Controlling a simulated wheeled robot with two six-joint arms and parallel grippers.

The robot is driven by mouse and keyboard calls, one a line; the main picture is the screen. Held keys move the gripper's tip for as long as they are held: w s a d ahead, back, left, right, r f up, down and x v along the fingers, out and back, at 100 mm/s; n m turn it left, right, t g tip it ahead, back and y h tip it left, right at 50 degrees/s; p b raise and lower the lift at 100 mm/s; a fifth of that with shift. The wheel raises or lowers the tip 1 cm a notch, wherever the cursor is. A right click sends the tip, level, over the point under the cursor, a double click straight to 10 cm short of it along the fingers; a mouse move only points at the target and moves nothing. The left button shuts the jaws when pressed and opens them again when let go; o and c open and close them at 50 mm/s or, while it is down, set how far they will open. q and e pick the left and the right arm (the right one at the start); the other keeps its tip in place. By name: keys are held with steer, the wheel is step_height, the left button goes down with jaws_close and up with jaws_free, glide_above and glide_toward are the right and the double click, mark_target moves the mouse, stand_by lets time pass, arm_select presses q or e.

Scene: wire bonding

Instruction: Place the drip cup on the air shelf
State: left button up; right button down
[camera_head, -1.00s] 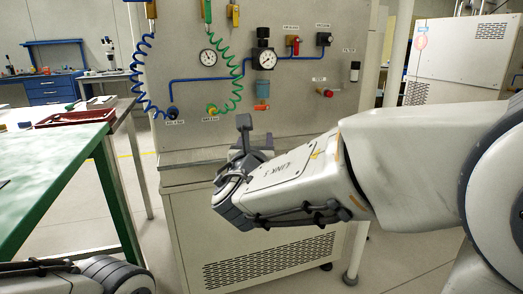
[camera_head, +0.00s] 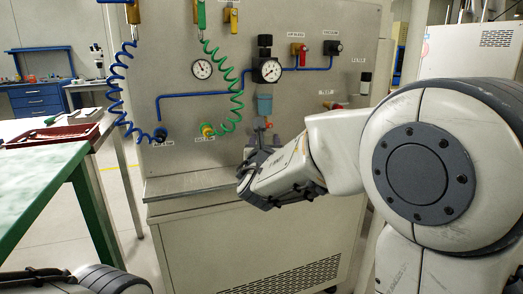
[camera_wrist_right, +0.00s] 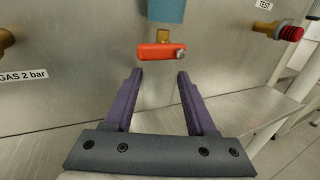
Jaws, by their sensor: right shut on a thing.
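My right gripper (camera_head: 258,158) reaches to the panel, just below a blue bowl (camera_head: 264,104) with a red-handled valve under it. In the right wrist view its two purple fingers (camera_wrist_right: 160,72) stand apart, with their tips just below the red handle (camera_wrist_right: 160,51). My left gripper is out of view.
The upright panel (camera_head: 185,60) carries gauges, blue pipe and coiled blue and green hoses left of my gripper. A red knob (camera_wrist_right: 291,32) sticks out at the right. A green-edged table (camera_head: 50,160) with a red tray (camera_head: 55,135) stands at the left. The ledge's left part is clear.

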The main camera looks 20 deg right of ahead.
step_height(320, 180, down, 3)
steer(key=shift+s+r+b, duration=0.15)
steer(key=shift+r+b, duration=0.05)
steer(key=shift+b, duration=0.15)
steer(key=shift+a+f, duration=0.1)
steer(key=shift+f, duration=0.15)
steer(key=shift+r, duration=0.2)
steer(key=shift+f+b, duration=0.3)
steer(key=shift+c, duration=1.1)
jaws_free()
steer(key=shift+r, duration=0.1)
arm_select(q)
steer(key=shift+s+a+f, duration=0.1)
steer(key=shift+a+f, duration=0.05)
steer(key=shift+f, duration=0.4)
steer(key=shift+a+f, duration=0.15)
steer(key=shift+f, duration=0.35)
